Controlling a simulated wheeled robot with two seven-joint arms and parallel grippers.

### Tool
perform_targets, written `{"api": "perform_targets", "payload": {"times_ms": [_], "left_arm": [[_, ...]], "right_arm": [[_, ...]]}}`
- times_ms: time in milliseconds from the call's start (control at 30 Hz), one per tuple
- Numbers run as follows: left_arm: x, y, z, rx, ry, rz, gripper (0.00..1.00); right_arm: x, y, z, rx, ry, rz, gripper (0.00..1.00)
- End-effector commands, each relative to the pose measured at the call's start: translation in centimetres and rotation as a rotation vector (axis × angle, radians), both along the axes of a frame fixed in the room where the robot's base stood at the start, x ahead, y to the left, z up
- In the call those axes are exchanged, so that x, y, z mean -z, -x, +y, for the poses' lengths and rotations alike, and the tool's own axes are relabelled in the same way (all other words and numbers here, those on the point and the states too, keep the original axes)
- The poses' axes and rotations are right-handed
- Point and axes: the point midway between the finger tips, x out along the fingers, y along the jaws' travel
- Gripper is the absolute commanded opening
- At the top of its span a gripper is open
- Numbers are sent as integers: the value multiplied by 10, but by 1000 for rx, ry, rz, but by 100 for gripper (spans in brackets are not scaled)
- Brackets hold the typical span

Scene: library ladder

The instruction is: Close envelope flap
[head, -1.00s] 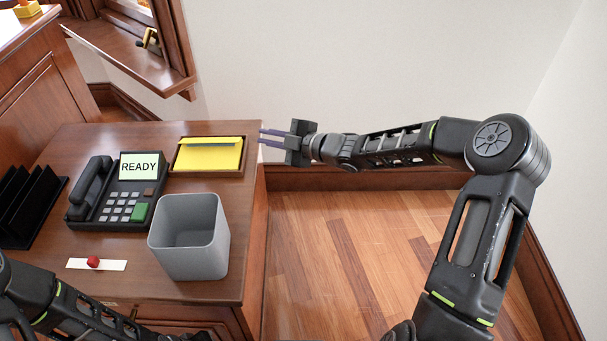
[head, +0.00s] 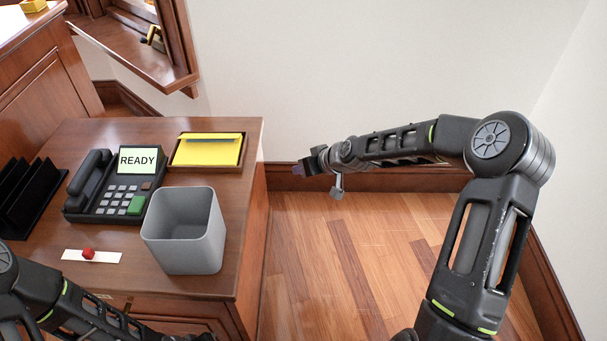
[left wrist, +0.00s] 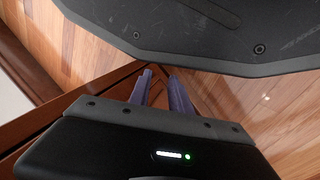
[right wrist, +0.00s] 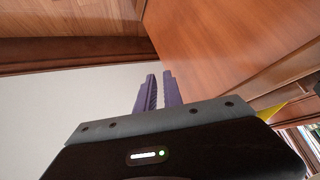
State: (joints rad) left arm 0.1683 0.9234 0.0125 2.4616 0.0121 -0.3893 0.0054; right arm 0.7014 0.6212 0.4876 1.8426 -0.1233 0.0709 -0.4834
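A yellow envelope (head: 208,152) lies in a shallow wooden tray (head: 241,158) at the back right of the desk. A narrow darker strip runs along its far edge; I cannot tell how the flap is folded. My right gripper (head: 303,168) is off the desk's right edge, to the right of the tray and apart from it. In the right wrist view its purple fingers (right wrist: 159,82) are slightly apart with nothing between them. My left gripper's fingers (left wrist: 159,80) show in the left wrist view, apart and empty; the head view does not show them clearly.
On the desk (head: 120,270) stand a grey bin (head: 185,240), a phone (head: 115,190) reading READY, a black rack (head: 30,195) and a white strip with a red knob (head: 88,254). A window sill (head: 140,60) juts out behind. Floor right of the desk is free.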

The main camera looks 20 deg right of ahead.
Motion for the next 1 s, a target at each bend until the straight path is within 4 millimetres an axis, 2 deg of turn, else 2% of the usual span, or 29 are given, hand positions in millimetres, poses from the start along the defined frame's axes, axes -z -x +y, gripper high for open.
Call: {"api": "perform_targets", "payload": {"times_ms": [200,500,667,733,867,1000], "left_arm": [[2,0,0,0,0,0,24],[2,0,0,0,0,0,24],[2,0,0,0,0,0,24],[0,0,0,0,0,0,24],[-9,0,0,0,0,0,24],[-25,1,-1,3,1,1,24]], "right_arm": [[4,8,8,56,-93,72,11],[5,9,9,63,-106,81,11],[5,9,9,63,-105,80,0],[3,9,10,61,-105,79,0],[-12,6,18,45,-100,69,0],[-45,0,21,30,-73,43,0]]}}
